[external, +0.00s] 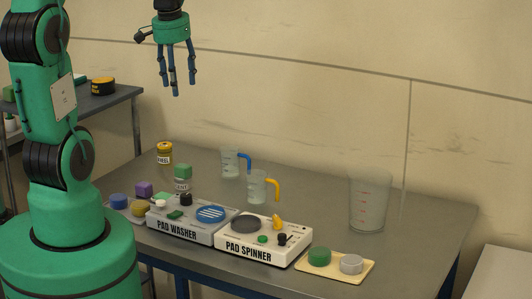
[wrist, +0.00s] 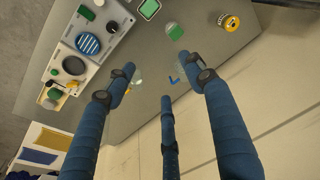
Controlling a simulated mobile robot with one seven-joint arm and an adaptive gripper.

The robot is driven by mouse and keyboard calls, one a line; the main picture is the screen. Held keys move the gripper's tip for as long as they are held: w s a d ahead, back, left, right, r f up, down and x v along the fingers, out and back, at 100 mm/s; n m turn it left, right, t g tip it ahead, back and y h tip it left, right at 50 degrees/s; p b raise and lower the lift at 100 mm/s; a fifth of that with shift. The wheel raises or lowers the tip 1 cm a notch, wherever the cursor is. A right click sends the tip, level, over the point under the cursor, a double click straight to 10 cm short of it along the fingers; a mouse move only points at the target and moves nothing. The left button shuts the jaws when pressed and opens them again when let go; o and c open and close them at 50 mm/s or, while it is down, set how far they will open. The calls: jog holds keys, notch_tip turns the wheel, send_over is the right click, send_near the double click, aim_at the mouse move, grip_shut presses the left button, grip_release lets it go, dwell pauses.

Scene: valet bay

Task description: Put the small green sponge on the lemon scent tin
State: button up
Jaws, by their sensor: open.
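A small green block (external: 183,171), which looks like the sponge, sits on top of a pale tin (external: 182,187) with a partly readable label ending in "CENT". It also shows in the wrist view (wrist: 174,31); the tin there is mostly hidden beneath it. Whether the label says lemon cannot be read. My three-fingered gripper (external: 175,90) is open and empty, high above the back of the table, pointing down. In the wrist view my gripper (wrist: 164,76) has its fingers spread, with the green block beyond them.
A yellow-lidded tin (external: 165,153) stands behind the block. The pad washer (external: 185,222) and pad spinner (external: 262,240) are in front. Two jugs (external: 230,163) (external: 258,186) and a large clear beaker (external: 368,200) stand to the right. A tray (external: 340,274) holds round pads.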

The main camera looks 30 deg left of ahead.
jog(key=s+d+r+t, duration=0.1)
jog(key=s+d+r, duration=0.2)
jog(key=s+r, duration=0.3)
jog(key=s+d+r+t, duration=0.2)
jog(key=s+r, duration=0.4)
jog(key=s, duration=1)
jog(key=shift+s+d+n+t, duration=0.25)
jog(key=shift+d+n+t, duration=0.05)
jog(key=shift+d, duration=0.4)
notch_tip(320, 180, down, 5)
jog(key=b, duration=0.5)
jog(key=shift+f, duration=0.15)
